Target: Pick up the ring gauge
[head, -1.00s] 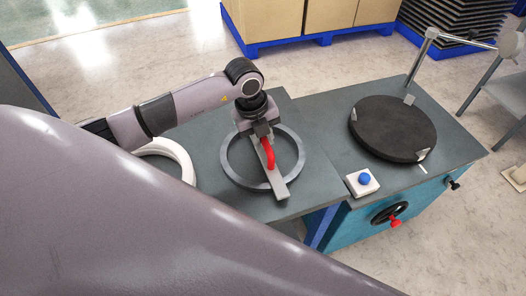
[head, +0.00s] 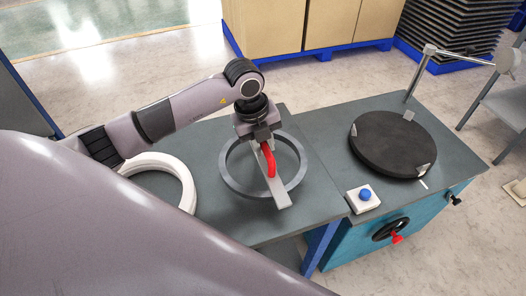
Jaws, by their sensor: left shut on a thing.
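The ring gauge is a wide grey metal ring (head: 229,178) with a flat bar (head: 281,194) across it and a red curved handle (head: 269,160). It is over the dark grey bench top (head: 225,222). My left gripper (head: 262,141) points down from above and is shut on the gauge near the bar and the handle's upper end. The jaws partly hide the exact grip point. The gauge looks slightly above the bench, but the gap is hard to see. My right gripper is not in view.
A white ring (head: 187,187) lies left on the bench. On the right are a black round plate (head: 392,143) with metal clips, a white box with a blue button (head: 365,195), and a jointed metal stand (head: 417,75). Cartons (head: 270,25) stand behind, beyond clear floor.

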